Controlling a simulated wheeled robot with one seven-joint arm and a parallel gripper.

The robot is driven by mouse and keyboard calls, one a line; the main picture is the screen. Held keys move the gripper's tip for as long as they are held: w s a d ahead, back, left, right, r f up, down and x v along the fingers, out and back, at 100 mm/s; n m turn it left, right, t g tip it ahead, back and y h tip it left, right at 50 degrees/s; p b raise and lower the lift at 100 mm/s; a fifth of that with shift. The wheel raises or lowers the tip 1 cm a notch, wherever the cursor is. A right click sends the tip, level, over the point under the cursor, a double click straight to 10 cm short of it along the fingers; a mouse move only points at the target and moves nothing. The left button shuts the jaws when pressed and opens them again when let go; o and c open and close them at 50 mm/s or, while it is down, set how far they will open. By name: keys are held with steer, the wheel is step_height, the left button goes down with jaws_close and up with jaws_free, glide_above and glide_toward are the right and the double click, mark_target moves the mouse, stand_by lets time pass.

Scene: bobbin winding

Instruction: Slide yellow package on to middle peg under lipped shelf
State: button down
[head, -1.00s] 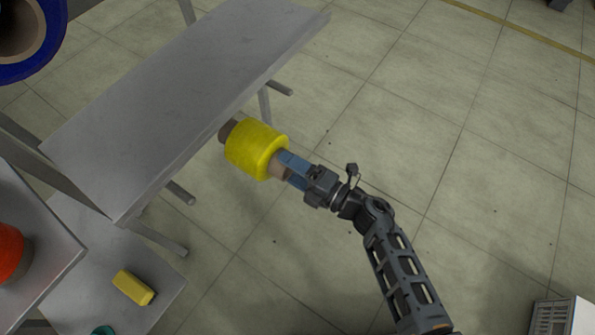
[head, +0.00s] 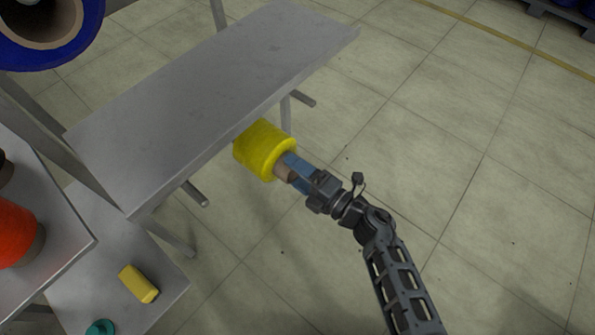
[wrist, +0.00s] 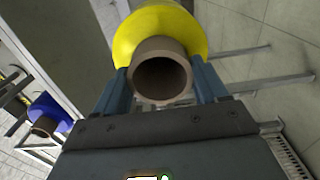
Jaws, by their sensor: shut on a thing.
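The yellow package (head: 264,150) is a thick yellow roll on a brown tube core. My gripper (head: 291,174) is shut on the near end of the core, its blue fingers on either side. In the wrist view, the core's open end (wrist: 162,78) sits between the fingers, with the yellow roll (wrist: 160,28) beyond. The package is at the front edge of the grey lipped shelf (head: 215,95), and its far end is hidden by the shelf. One peg (head: 196,194) sticks out left of the package and another (head: 301,98) right of it. I cannot see a peg directly behind the package.
At the left, a tray holds a red-orange roll (head: 14,232). Below it, a lower surface holds a yellow block (head: 139,284) and a teal piece (head: 100,328). A large blue roll (head: 48,58) hangs upper left. Floor to the right is clear.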

steer(key=shift+b+x, duration=1.05)
steer(key=shift+x, duration=1.9)
steer(key=shift+w+r, duration=0.1)
steer(key=shift+w, duration=0.05)
steer(key=shift+b+x, duration=0.8)
steer(key=shift+x, duration=0.85)
steer(key=shift+f+b, duration=0.4)
steer(key=shift+f, duration=0.05)
jaws_free()
steer(key=shift+f, duration=0.1)
steer(key=shift+d+f, duration=0.1)
steer(key=shift+p+v, duration=0.95)
steer(key=shift+v, duration=2.9)
